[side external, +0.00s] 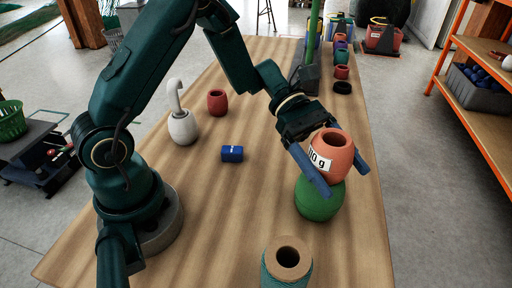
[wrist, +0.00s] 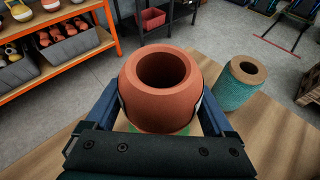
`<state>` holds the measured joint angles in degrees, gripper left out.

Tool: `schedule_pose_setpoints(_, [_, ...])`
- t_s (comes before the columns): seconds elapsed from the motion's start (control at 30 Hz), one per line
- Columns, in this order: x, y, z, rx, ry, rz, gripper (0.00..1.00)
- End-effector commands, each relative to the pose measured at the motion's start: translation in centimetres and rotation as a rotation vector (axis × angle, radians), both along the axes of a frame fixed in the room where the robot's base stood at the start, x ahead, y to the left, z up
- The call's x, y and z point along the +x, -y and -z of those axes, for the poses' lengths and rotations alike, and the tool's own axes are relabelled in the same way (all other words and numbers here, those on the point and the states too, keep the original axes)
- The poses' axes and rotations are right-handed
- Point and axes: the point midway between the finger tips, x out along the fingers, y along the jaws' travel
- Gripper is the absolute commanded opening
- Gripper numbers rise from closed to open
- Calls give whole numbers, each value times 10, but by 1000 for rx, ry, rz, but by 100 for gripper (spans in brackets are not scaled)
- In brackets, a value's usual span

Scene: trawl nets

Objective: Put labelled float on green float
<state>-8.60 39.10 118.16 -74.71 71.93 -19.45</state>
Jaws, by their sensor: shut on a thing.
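The labelled float (side external: 332,155) is orange-red with a hole in its top and a white label reading "10 g" or similar, partly hidden. It is upright, directly above the green float (side external: 319,200), and looks to be touching its top. The green float stands on the table. My gripper (side external: 330,172) is shut on the labelled float, one blue finger on each side. In the wrist view the labelled float (wrist: 160,90) fills the middle between the fingers, and only a sliver of the green float (wrist: 148,127) shows beneath it.
A teal twine spool (side external: 287,262) stands at the table's near edge; it also shows in the wrist view (wrist: 236,92). Several coloured floats line the far right edge.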

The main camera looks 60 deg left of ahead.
Motion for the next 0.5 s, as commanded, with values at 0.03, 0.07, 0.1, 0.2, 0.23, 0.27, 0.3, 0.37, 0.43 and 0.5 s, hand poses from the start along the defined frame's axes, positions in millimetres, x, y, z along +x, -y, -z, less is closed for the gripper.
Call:
schedule_pose_setpoints(0.03, [0, 0, 2, 0, -1, 0, 29])
schedule_pose_setpoints(0.07, [0, 0, 2, 0, 0, 0, 29])
schedule_pose_setpoints(0.1, [0, 0, 1, 0, 0, 0, 29])
schedule_pose_setpoints(0.2, [0, 0, 1, -1, 1, 0, 29])
schedule_pose_setpoints(0.23, [0, 0, 1, -1, 1, 0, 29])
schedule_pose_setpoints(0.27, [0, 0, 1, -1, 0, 0, 29])
schedule_pose_setpoints(0.3, [0, 0, 2, -1, 0, 0, 29])
schedule_pose_setpoints(0.37, [0, 0, 4, -1, -1, 0, 91])
schedule_pose_setpoints(0.43, [0, 0, 3, -1, 0, -1, 100])
schedule_pose_setpoints(0.5, [0, 0, 3, -1, 0, 0, 100])
